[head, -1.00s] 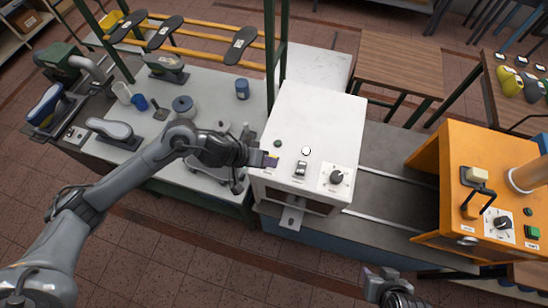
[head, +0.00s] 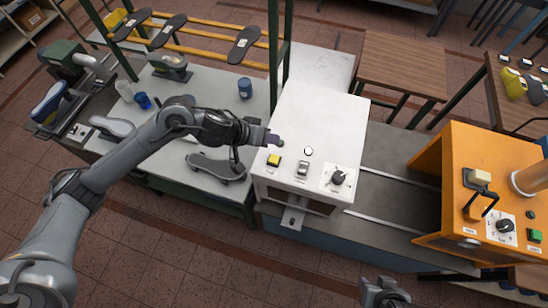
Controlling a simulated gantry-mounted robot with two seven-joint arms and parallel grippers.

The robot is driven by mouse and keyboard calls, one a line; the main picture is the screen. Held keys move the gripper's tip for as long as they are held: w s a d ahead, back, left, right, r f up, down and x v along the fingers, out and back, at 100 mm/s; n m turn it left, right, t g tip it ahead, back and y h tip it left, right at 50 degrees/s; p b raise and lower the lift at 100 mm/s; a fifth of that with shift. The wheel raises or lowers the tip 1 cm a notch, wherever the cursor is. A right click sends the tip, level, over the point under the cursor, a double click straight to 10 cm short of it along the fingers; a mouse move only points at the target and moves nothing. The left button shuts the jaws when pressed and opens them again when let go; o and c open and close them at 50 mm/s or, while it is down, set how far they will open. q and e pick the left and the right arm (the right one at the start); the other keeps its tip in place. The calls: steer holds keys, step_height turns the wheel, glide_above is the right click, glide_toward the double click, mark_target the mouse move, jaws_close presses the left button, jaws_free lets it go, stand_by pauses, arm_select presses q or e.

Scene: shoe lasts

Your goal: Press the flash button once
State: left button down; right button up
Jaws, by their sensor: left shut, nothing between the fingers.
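The white box-shaped machine (head: 322,120) stands at mid-picture with its controls along its near edge. A yellow square button (head: 274,160) is at the left of these controls, fully in view; its label is too small to read. Beside it are a rocker switch (head: 302,169), a small white round lamp or button (head: 308,151) and a black dial (head: 339,177). My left gripper (head: 275,139) is shut and empty, its tip over the machine's left edge, behind the yellow button and apart from it in the picture. My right gripper (head: 384,293) is at the bottom edge, its fingers unclear.
An orange machine (head: 470,140) stands to the right, past a grey bench with rails (head: 395,193). Wooden tables stand behind.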

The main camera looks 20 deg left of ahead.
arm_select(q)
steer(key=f+b, duration=0.1)
steer(key=f, duration=0.1)
steer(key=b, duration=0.6)
glide_above(271, 159)
step_height(271, 159, down, 4)
steer(key=shift+f, duration=0.15)
steer(key=shift+f+b, duration=0.5)
steer(key=shift+f, duration=0.6)
steer(key=shift+f, duration=0.35)
stand_by(0.7)
steer(key=shift+f, duration=0.65)
stand_by(1.0)
steer(key=shift+r+p, duration=0.1)
steer(key=shift+p, duration=0.2)
steer(key=shift+r+p, duration=0.85)
steer(key=shift+p, duration=0.4)
steer(key=shift+r, duration=0.1)
